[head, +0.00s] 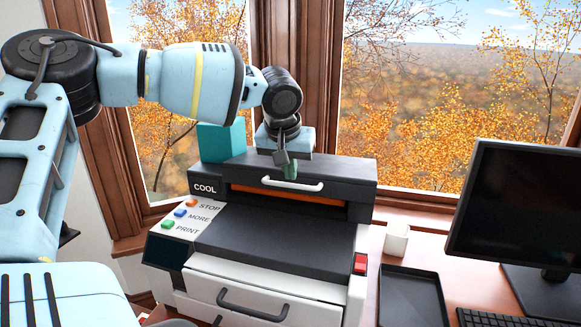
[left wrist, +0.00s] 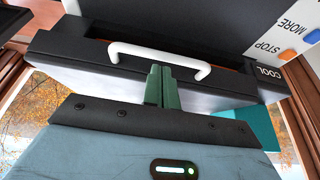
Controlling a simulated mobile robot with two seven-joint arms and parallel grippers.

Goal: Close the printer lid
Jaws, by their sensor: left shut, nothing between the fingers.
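The printer (head: 262,282) stands on the desk by the window. Its dark lid (head: 345,172) is at the back top, with a white handle (head: 294,185) on its front; the handle also shows in the left wrist view (left wrist: 130,48). An orange-brown strip shows below the lid's front edge. My left gripper (head: 290,172) is above the lid, pointing down, just behind the handle. In the left wrist view its green fingers (left wrist: 161,84) are together and empty, over the lid close to the handle; I cannot tell if they touch. My right gripper is not in view.
A teal box (head: 222,141) stands behind the printer at left. A white cup (head: 396,240), a black tray (head: 412,296), a monitor (head: 520,215) and a keyboard (head: 510,319) are to the right. Windows are close behind the printer.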

